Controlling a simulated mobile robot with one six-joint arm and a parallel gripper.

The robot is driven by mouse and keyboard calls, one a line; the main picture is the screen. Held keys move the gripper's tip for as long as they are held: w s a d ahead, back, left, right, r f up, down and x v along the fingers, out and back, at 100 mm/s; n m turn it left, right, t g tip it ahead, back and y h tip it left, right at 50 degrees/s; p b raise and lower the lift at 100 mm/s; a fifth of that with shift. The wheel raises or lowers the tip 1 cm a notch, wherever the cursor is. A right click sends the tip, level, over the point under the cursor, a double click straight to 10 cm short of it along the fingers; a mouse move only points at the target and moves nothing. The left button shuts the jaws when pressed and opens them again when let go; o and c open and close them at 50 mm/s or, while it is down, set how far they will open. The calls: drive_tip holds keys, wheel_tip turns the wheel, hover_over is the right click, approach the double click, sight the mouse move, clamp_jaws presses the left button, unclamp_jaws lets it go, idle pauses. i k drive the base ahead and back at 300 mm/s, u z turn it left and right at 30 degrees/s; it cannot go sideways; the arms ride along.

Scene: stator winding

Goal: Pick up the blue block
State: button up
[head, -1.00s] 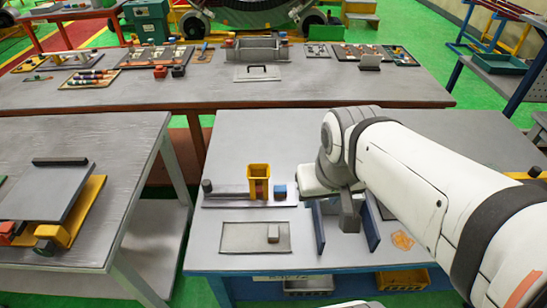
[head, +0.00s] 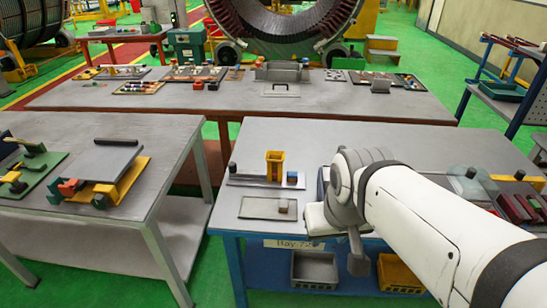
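A small blue block (head: 292,177) appears to sit on the grey strip tray (head: 262,181), just right of the yellow square cup (head: 274,165). It is small and its colour looks dull here. My gripper (head: 357,262) hangs low at the front edge of the table, to the right of and nearer than the block, apart from it. Its fingers are too unclear to tell whether it is open or shut, and I see nothing held in it.
A flat plate with a small dark block (head: 287,206) lies in front of the tray. A blue upright piece (head: 322,185) is partly hidden behind my arm. Red parts (head: 515,208) lie at the right. Grey (head: 314,268) and yellow bins sit below the tabletop.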

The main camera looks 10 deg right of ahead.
sight(292, 176)
drive_tip(key=u, duration=0.4)
drive_tip(key=i, duration=1)
drive_tip(key=u, duration=0.05)
